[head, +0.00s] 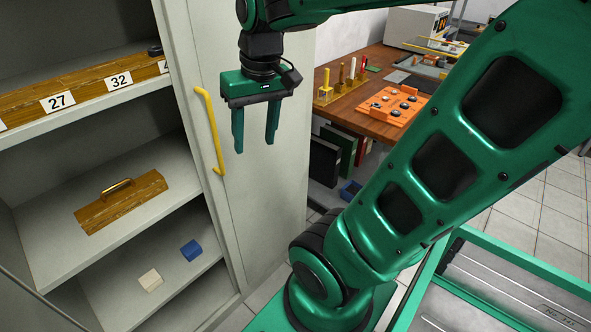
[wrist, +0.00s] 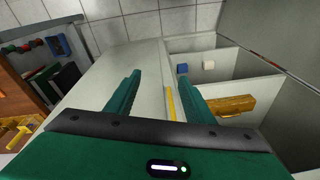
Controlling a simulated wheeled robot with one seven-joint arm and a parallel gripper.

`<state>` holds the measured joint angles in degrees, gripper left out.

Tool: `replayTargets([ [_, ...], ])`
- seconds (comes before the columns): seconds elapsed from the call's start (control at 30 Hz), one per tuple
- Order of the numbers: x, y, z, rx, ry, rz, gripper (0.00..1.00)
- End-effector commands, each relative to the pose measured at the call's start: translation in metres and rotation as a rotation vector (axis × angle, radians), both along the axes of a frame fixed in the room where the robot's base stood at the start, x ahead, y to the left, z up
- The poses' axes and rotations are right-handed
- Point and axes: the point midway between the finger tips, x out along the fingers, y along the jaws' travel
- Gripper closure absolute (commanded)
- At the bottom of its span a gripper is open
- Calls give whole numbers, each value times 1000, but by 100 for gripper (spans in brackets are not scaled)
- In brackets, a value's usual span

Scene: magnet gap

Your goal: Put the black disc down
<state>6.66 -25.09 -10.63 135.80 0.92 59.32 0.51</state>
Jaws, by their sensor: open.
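A small black object (head: 155,50), possibly the black disc, rests on the numbered wooden bar at the right end of the upper cabinet shelf; it is partly cut off by the cabinet's edge. Several small dark round pieces (head: 402,96) sit on the orange tray (head: 378,111) on the table; I cannot tell whether one is the disc. My gripper (head: 254,143) is open and empty, pointing down in front of the cabinet door, apart from everything. In the wrist view its fingers (wrist: 160,85) stand apart with nothing between them.
The cabinet door has a yellow handle (head: 210,130). The wooden bar (head: 88,88) shows labels 27 and 32. A wooden block with a handle (head: 121,203) lies on the shelf below. A blue block (head: 191,250) and a white block (head: 150,280) lie lower. The wooden table (head: 345,105) is crowded.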

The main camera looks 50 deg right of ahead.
Motion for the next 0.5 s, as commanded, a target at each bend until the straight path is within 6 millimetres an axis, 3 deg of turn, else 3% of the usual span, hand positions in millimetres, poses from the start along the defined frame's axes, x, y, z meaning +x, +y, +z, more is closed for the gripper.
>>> replayTargets([
  [0.03,-29,-10,-19,4,46,-67,52],
  [0.1,-61,-18,-39,6,99,-138,52],
  [0.2,-92,-23,-57,10,148,-205,52],
  [0.3,-107,-25,-65,10,172,-237,52],
  [0.5,-109,-25,-66,10,177,-242,52],
])
